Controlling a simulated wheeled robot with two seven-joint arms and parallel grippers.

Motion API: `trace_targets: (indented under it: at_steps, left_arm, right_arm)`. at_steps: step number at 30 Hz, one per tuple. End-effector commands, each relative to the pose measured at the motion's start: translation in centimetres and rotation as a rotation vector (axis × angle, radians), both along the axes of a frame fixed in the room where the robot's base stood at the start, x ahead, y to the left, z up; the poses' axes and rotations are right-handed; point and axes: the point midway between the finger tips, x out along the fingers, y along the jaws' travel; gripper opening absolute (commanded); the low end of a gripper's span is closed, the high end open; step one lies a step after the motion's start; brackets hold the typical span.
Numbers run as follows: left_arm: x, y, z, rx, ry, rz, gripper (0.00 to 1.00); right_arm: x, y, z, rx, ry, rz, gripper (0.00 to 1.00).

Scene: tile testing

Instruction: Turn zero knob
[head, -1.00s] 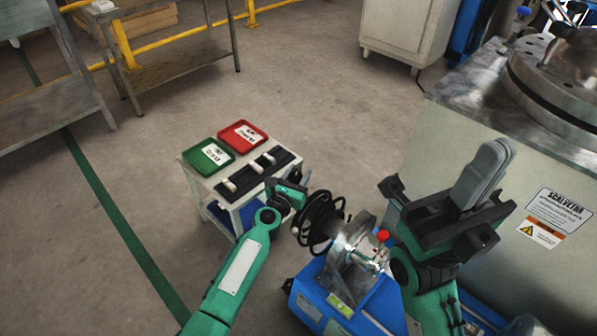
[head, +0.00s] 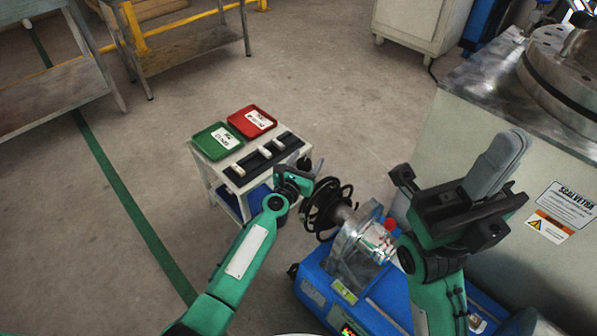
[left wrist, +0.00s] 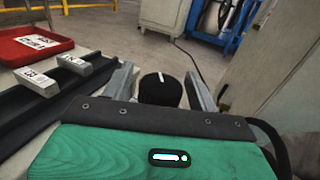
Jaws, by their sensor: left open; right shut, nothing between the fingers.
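A round black knob (left wrist: 160,90) with a white mark shows in the left wrist view, between the two grey fingers of my left gripper (left wrist: 158,86). The fingers are apart, one on each side, with gaps to the knob. In the head view my left gripper (head: 312,172) is at the right end of the small white table, beside the black coil; a dark rounded shape (head: 303,163) shows there, partly hidden. My right gripper (head: 508,148) is raised at the right, its grey fingers together and empty.
The small table holds a green tray (head: 217,141), a red tray (head: 252,122) and a black rack (head: 238,179) with pale blocks. A blue machine (head: 318,291) with a black coil (head: 322,208) stands close by. A large metal tank cabinet (head: 470,125) is at the right.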

Motion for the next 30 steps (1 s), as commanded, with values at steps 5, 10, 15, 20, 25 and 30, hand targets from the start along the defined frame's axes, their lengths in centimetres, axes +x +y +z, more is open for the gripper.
trace_targets:
  at_steps: [5, 10, 15, 20, 25, 30]
  left_arm:
    - [-2.1, 0.9, 0.2, 0.001, 0.002, 0.0, 0.59]
    - [-5.1, 2.3, 0.1, 0.0, 0.003, 0.0, 0.59]
    - [-8.2, 3.7, 0.0, 0.001, 0.002, 0.001, 0.59]
    - [-10.5, 4.7, -0.1, 0.001, 0.002, 0.001, 0.59]
    - [-11.9, 5.4, -0.1, 0.0, 0.001, 0.0, 0.59]
    - [-12.3, 5.5, 0.0, 0.0, 0.001, 0.0, 0.59]
  right_arm:
    - [-0.2, -0.3, 0.6, 0.004, -0.004, -0.01, 0.0]
    - [0.0, -0.7, 0.0, 0.001, 0.029, -0.023, 0.0]
    - [0.4, -0.5, -0.6, -0.003, 0.053, -0.022, 0.0]
    - [0.5, -0.5, -0.9, -0.006, 0.064, -0.021, 0.0]
    - [0.5, -0.5, -0.8, -0.006, 0.062, -0.02, 0.0]
    - [0.4, -0.5, -0.7, -0.006, 0.059, -0.019, 0.0]
